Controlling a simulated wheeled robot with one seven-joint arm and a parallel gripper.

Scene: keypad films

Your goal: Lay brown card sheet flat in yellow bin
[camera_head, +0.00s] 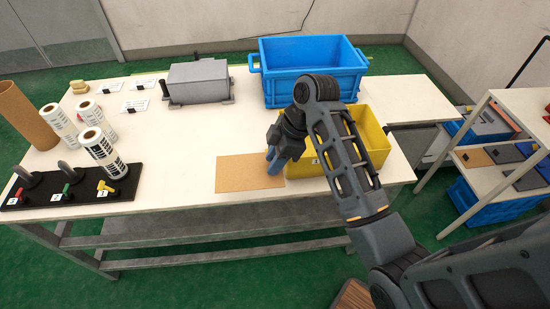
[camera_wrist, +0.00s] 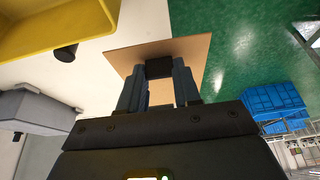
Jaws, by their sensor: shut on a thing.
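The brown card sheet (camera_head: 240,173) is in front of the white table top's middle, left of the yellow bin, and looks roughly level. My gripper (camera_head: 274,161) is shut on its right part. In the wrist view the fingers (camera_wrist: 159,88) close on the card (camera_wrist: 195,48), which spans over table white and green floor. I cannot tell how high it is above the table. The yellow bin (camera_head: 378,154) stands to the right, partly hidden behind my arm. Its wall also shows at upper left in the wrist view (camera_wrist: 60,42).
A blue crate (camera_head: 312,75) stands behind the yellow bin. A grey box (camera_head: 198,80) is at the back. Label rolls (camera_head: 103,150), a brown tube (camera_head: 25,118) and a black hook rack (camera_head: 72,190) are at left. A shelf (camera_head: 500,150) stands at right.

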